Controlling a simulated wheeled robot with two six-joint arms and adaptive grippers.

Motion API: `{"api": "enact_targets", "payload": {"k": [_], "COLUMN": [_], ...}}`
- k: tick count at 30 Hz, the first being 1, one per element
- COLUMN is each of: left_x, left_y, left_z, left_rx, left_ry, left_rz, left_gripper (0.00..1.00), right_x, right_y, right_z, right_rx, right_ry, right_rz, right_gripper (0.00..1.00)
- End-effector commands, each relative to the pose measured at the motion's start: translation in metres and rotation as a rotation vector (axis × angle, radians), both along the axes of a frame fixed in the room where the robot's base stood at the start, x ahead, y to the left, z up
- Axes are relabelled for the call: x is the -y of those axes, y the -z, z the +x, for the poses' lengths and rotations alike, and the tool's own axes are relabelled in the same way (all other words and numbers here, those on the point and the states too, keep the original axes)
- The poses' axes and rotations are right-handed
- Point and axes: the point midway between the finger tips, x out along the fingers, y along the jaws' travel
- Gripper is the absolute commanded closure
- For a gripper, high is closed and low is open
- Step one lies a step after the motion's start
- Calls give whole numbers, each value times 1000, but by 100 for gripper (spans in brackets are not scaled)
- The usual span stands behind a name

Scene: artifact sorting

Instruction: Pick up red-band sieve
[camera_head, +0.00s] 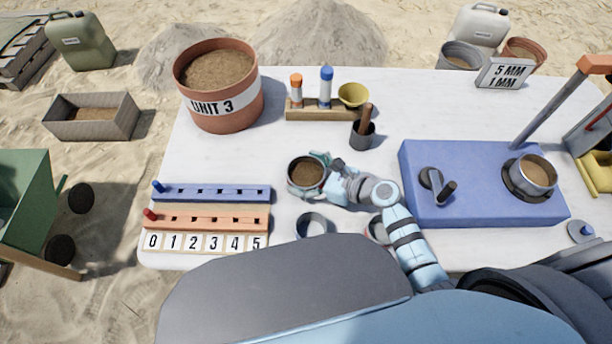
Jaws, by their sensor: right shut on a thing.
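My right gripper (322,168) is shut on a small round grey-rimmed cup (305,172) with brown soil in it, over the middle of the table. A round vessel with a reddish band (375,230), which looks like the red-band sieve, stands near the front edge, partly hidden by my right forearm. Another round grey vessel (311,225) stands to its left, its lower part hidden by my body. My left gripper is not in view.
A blue block (415,205) with a crank and a soil-filled pan (537,172) stands right. The "UNIT 3" soil bucket (222,110), a wooden rack (325,113) and a dark cup (362,138) stand behind. Peg counting strips (210,220) lie left.

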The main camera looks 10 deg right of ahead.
Motion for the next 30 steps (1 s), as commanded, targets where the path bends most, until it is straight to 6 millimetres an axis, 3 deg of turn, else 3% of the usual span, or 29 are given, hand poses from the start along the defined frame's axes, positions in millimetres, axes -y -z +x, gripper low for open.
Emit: {"api": "enact_targets", "payload": {"k": [7,11,14,24,30], "left_x": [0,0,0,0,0], "left_y": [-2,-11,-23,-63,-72], "left_z": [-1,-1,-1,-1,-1], "left_rx": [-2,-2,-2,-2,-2], "left_ry": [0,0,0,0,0], "left_rz": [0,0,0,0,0], "left_gripper": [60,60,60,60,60], "right_x": [0,0,0,0,0], "right_y": [-4,-21,-44,-148,-188], "right_z": [0,0,0,0,0], "right_rx": [1,3,4,5,4], "right_ry": [0,-1,0,0,0], "right_rz": [0,0,0,-1,-1], "right_gripper": [52,52,52,52,52]}}
